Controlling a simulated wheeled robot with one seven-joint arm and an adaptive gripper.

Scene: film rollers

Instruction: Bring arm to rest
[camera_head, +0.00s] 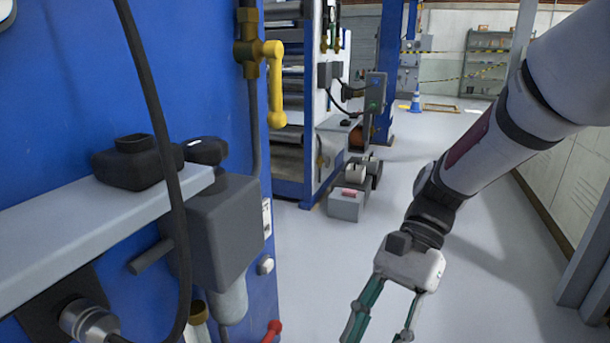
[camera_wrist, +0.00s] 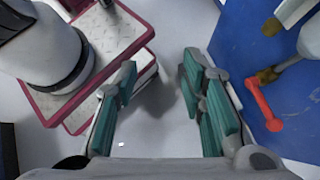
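My gripper (camera_head: 382,318) hangs from my arm over the open floor in the head view, pointing down, its fingertips cut off by the lower edge. In the wrist view my gripper (camera_wrist: 158,82) shows its two teal-padded fingers spread apart. Nothing is between them but grey floor. My arm reaches in from the upper right of the head view and touches nothing that I can see.
A blue machine (camera_head: 210,60) stands close on the left, with a yellow lever (camera_head: 276,90), a grey box (camera_head: 225,232) and a red handle (camera_head: 272,330). The red handle also shows in the wrist view (camera_wrist: 262,102). Clear floor lies ahead; a pale wall (camera_head: 570,165) runs along the right.

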